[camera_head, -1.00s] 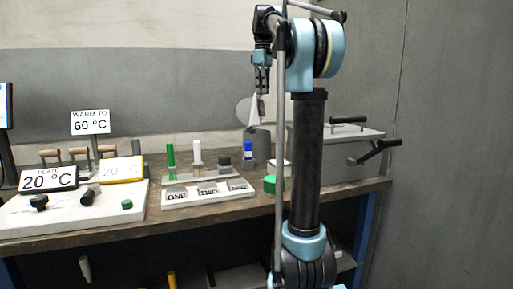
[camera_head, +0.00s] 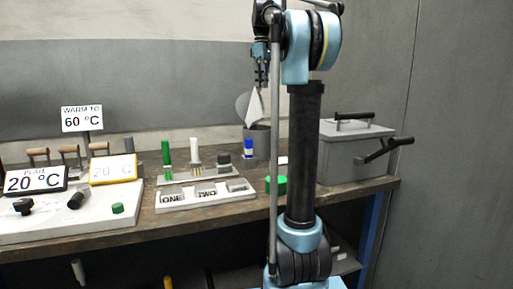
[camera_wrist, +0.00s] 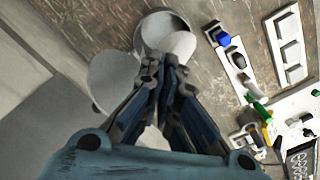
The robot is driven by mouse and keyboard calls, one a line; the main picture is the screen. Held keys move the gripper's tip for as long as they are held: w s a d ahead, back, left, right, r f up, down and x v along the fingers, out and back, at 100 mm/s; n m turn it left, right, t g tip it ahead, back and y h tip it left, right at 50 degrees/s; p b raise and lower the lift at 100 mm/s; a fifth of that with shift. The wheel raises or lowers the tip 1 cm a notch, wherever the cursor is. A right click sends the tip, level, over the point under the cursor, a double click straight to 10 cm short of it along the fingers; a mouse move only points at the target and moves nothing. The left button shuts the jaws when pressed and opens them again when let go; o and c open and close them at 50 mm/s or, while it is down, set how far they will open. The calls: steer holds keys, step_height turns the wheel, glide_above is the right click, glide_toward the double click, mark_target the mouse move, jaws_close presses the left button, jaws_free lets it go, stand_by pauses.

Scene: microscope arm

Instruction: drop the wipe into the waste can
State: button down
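The white wipe (camera_head: 256,106) hangs as a pointed cloth from my gripper (camera_head: 261,84). The waste can (camera_head: 259,146) is a grey cylinder on the bench with its round lid (camera_head: 242,104) tipped up at the back left. The wipe's lower end is at the can's mouth; I cannot tell how far it reaches inside. In the wrist view, my gripper (camera_wrist: 164,62) is closed on the wipe (camera_wrist: 178,46), which overlaps the can's opening. The can (camera_wrist: 148,34) and the raised lid (camera_wrist: 113,80) are partly hidden by the fingers.
A rack with green and white tubes (camera_head: 195,152) and a numbered tray (camera_head: 205,195) are to the left. A grey handled box (camera_head: 352,150) is on the right. My arm hides some bench.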

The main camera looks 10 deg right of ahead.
steer(key=shift+f, duration=2.9)
steer(key=c, duration=1.2)
jaws_free()
steer(key=shift+o, duration=0.6)
steer(key=o, duration=0.6)
steer(key=shift+r, duration=0.1)
steer(key=shift+r, duration=2.7)
steer(key=shift+r, duration=0.15)
step_height(320, 180, up, 12)
steer(key=shift+f, duration=0.2)
